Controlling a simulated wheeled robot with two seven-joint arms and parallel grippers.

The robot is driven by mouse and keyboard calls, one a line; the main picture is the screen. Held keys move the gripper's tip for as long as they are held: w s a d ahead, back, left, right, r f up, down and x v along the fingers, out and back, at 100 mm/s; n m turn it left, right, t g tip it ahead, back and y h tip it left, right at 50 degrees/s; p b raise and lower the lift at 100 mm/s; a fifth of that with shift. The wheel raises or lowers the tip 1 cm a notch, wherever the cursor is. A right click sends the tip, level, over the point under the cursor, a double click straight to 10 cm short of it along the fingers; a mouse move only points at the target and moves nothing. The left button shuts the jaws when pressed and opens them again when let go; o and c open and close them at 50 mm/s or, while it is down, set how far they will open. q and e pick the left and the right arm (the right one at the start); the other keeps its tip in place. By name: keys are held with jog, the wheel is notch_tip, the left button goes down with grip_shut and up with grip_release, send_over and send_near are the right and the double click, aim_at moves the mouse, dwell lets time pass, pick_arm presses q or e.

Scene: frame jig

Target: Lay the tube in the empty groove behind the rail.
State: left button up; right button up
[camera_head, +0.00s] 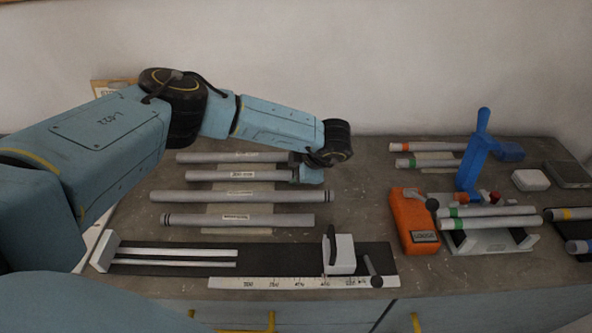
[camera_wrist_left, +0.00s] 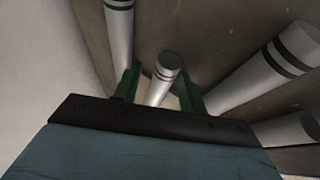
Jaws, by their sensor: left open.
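Several grey tubes lie side by side on the bench, including a rear tube (camera_head: 225,157), a second tube (camera_head: 225,176), a third tube (camera_head: 275,196) and a front tube (camera_head: 200,220). My left gripper (camera_head: 311,175) is open at the right end of the second tube. In the left wrist view, a dark-banded tube end (camera_wrist_left: 166,64) lies between the open fingers (camera_wrist_left: 157,88). The black jig board (camera_head: 295,255) at the front carries pale strips like rails (camera_head: 175,252). I cannot clearly tell the empty groove. My right gripper is not in view.
A white block (camera_head: 340,258) with a dark handle stands on the board, behind a ruler strip (camera_head: 290,282). At right are an orange device (camera_head: 413,222), a blue clamp (camera_head: 471,170) and a pale holder (camera_head: 488,243) with green-banded tubes. A wall is behind.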

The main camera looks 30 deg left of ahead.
pick_arm(q)
jog(key=shift+s+d+f, duration=0.25)
jog(key=shift+s+f, duration=0.15)
jog(key=shift+d+r, duration=0.1)
jog(key=shift+r, duration=0.1)
jog(key=v, duration=1.3)
jog(key=shift+w+r+b, duration=0.35)
jog(key=shift+w, duration=0.05)
jog(key=shift+r, duration=0.1)
